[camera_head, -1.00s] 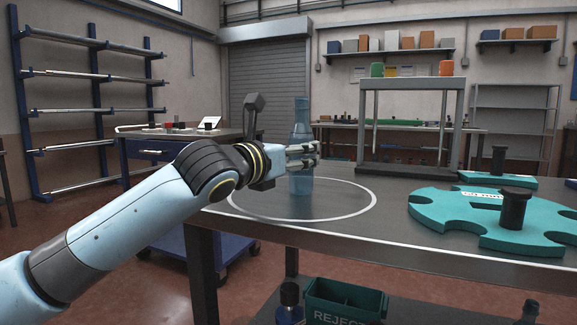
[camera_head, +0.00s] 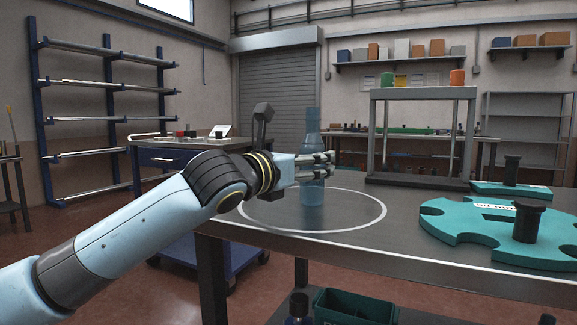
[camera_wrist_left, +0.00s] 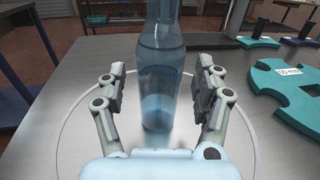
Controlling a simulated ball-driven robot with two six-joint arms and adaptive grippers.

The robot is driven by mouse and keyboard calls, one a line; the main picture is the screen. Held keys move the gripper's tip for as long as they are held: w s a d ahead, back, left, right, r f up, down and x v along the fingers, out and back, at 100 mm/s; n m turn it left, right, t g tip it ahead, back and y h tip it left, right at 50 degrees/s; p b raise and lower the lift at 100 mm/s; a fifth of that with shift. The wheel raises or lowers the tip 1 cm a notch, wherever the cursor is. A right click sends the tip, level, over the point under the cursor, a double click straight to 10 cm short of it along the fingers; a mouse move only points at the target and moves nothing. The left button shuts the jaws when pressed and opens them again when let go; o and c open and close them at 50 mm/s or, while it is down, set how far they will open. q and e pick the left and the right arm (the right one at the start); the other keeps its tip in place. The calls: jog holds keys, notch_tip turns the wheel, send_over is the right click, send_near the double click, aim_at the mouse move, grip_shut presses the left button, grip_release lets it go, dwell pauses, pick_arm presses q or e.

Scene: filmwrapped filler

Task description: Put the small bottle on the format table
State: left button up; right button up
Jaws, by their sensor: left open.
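A translucent blue bottle (camera_head: 312,192) stands upright on the grey metal table (camera_head: 400,244), inside a white ring marked on its top. My left gripper (camera_head: 328,165) is at the bottle's middle, with its fingers on either side. In the left wrist view the bottle (camera_wrist_left: 160,70) stands between the two open fingers (camera_wrist_left: 160,98), with a gap on each side. Its base shows on the table inside the ring. The bottle's top is cut off in that view. My right gripper is not in view.
Teal notched plates (camera_head: 470,230) with black knobs lie on the right of the table. A grey stand (camera_head: 420,95) is at the back. A green bin (camera_head: 352,306) and a dark bottle (camera_head: 298,308) are below the tabletop. The table's left part is clear.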

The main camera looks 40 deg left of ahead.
pick_arm(q)
jog(key=s+p, duration=0.2)
jog(key=s, duration=0.3)
jog(key=s+p, duration=0.2)
jog(key=s, duration=0.3)
jog(key=shift+s+d+r, duration=0.15)
jog(key=shift+s+d, duration=0.05)
jog(key=shift+s+p, duration=0.3)
jog(key=shift+s, duration=0.2)
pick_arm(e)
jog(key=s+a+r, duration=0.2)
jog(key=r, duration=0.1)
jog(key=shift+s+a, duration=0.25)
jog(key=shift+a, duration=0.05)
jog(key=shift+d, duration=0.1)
